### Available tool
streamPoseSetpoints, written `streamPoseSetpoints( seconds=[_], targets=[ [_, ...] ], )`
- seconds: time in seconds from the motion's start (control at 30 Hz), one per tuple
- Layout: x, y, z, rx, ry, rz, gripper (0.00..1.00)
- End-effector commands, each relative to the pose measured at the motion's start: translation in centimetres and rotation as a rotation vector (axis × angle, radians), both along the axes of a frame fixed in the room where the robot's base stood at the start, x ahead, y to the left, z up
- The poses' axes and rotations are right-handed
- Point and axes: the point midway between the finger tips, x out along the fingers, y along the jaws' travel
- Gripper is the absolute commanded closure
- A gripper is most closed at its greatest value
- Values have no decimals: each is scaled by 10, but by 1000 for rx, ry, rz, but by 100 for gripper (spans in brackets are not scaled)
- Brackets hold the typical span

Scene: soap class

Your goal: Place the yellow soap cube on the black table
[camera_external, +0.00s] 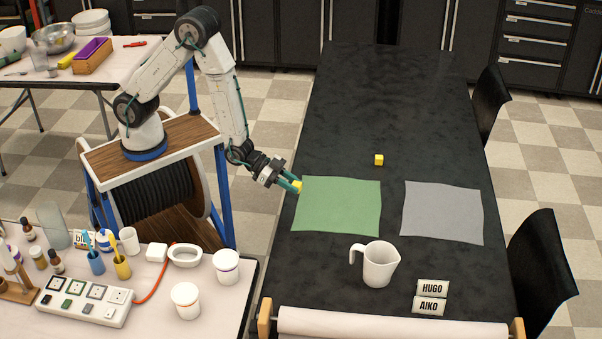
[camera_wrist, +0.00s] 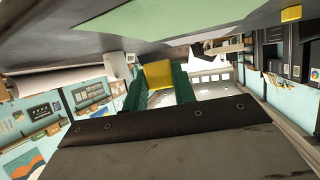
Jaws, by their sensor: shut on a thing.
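My gripper (camera_external: 291,184) is shut on a yellow soap cube (camera_external: 298,187). It holds the cube at the left edge of the black table (camera_external: 390,105), near the left side of the green cloth (camera_external: 338,208). In the wrist view the held cube (camera_wrist: 158,74) sits between the green fingertips. A second yellow cube (camera_external: 379,160) rests on the black table behind the green cloth. That second cube also shows at the top right of the wrist view (camera_wrist: 291,13). The exact height of the held cube above the table is hard to tell.
A grey cloth (camera_external: 442,212) lies right of the green one. A white jug (camera_external: 379,265) and name cards HUGO (camera_external: 432,288) and AIKO (camera_external: 429,305) stand nearer the front. A paper roll (camera_external: 390,325) spans the front edge. The far part of the black table is clear.

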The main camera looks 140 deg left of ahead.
Motion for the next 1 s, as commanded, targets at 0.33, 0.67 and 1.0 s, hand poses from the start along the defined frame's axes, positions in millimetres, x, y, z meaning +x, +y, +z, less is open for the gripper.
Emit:
streamPoseSetpoints(
  seconds=[0.33,0.67,1.0],
  targets=[
    [62,-150,-20,2,-1,-196,95],
    [76,-162,-21,22,-24,-165,95],
    [163,-149,-28,26,-26,-166,95]
  ],
)
